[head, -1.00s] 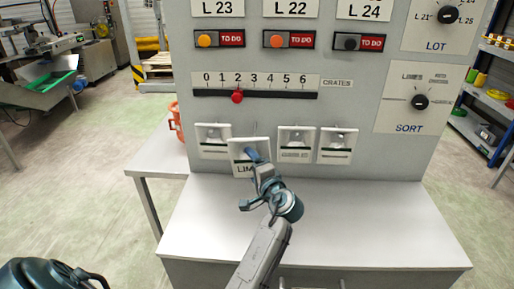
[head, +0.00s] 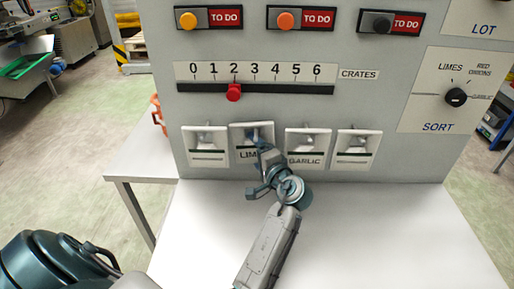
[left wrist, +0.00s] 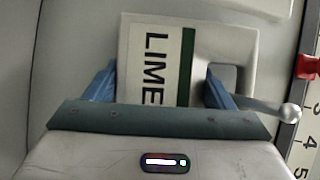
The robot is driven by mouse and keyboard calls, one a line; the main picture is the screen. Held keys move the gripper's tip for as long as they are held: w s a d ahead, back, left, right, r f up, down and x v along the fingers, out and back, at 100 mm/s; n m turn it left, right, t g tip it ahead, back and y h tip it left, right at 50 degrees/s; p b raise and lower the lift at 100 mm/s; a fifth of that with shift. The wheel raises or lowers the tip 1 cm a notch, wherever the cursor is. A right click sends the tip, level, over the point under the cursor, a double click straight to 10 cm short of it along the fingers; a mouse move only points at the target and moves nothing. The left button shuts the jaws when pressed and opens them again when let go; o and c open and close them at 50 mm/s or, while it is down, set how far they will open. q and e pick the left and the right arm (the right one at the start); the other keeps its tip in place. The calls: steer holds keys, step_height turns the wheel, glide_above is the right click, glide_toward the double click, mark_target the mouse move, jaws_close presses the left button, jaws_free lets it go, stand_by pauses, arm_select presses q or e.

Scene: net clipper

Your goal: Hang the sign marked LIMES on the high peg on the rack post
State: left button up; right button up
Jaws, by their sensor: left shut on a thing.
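The LIMES sign (head: 240,144) is a white plate with black letters, a dark green stripe and a window-like opening. In the left wrist view the blue fingers (left wrist: 160,90) grip the sign (left wrist: 150,50) from both sides, and part of the lettering is hidden. A ball-ended metal peg (left wrist: 288,112) sticks out beside the right finger; I cannot tell whether it passes through the sign's opening. The rack post and its high peg are not identifiable.
Other signs hang beside it: a left one (head: 206,157), a GARLIC one (head: 306,152) and a right one (head: 356,151). The panel (head: 400,165) rises behind a bare white counter (head: 370,230). A slider with a red knob (head: 234,92) is above.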

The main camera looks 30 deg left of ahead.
arm_select(q)
steer(key=shift+s+d+r, duration=0.15)
steer(key=shift+s+d, duration=0.15)
steer(key=shift+s, duration=0.15)
steer(key=shift+s+d+r, duration=0.1)
steer(key=shift+s+d, duration=0.1)
steer(key=shift+d, duration=0.1)
steer(key=o, duration=0.7)
steer(key=shift+w+a+f, duration=0.1)
steer(key=shift+w+f, duration=0.1)
steer(key=shift+f, duration=0.1)
steer(key=o, duration=0.3)
steer(key=shift+w+a+f, duration=0.1)
steer(key=shift+a, duration=0.05)
steer(key=shift+o, duration=0.2)
arm_select(e)
steer(key=shift+w+a+f, duration=0.2)
steer(key=shift+w+f, duration=0.05)
steer(key=shift+w, duration=0.05)
arm_select(q)
steer(key=shift+r, duration=0.2)
arm_select(e)
steer(key=shift+f, duration=0.1)
